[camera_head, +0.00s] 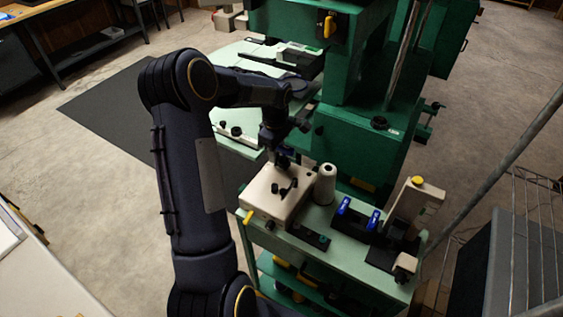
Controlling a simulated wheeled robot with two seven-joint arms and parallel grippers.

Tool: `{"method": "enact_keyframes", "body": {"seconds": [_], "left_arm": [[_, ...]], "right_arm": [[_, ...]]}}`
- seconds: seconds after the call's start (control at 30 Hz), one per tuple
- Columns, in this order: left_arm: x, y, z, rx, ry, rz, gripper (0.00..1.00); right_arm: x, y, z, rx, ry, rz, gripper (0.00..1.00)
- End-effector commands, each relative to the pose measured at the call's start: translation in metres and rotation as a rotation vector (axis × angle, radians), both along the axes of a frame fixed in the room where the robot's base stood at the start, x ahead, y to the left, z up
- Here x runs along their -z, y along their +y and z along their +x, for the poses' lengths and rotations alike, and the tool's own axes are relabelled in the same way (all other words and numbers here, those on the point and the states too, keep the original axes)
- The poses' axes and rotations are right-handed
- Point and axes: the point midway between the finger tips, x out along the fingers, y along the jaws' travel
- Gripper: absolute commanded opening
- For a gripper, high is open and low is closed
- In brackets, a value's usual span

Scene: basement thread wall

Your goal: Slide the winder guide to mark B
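A cream winder-like box (270,207) sits at the left end of the green bench top. Small dark fittings (284,188) stand on its top face; one of them may be the winder guide, but they are too small to tell. I cannot make out mark B or any lettering. My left arm reaches over from the left, and my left gripper (283,160) points down just above the back of the cream box, close to the dark fittings. I cannot tell whether it touches them, or whether its fingers are apart. My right gripper is out of view.
A white thread cone (325,184) stands just right of the cream box. Two blue-topped parts (358,216) and a cream upright machine (413,209) stand farther right. A large green machine (357,140) rises behind. A grey pole and wire rack (525,235) are at the right.

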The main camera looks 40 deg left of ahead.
Motion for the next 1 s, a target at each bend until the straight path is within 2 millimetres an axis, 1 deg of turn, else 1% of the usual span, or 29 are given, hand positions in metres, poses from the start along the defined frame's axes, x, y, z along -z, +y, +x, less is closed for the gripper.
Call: {"method": "enact_keyframes", "body": {"seconds": [0.03,0.1,0.2,0.47,1.0], "left_arm": [[0.0,0.0,0.0,0.0,0.0,0.0,0.2],[0.0,0.0,0.0,0.0,0.0,0.0,0.11],[0.0,0.0,0.0,0.0,0.0,0.0,0.0],[0.0,0.0,-0.002,0.0,0.0,0.0,0.0],[0.0,-0.002,-0.018,-0.001,0.001,0.0,0.0]], "right_arm": [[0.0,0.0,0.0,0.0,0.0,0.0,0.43],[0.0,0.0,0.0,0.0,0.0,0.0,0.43],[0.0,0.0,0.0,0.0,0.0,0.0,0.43],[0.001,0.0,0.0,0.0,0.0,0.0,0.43],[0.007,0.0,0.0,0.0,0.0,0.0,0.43]]}}
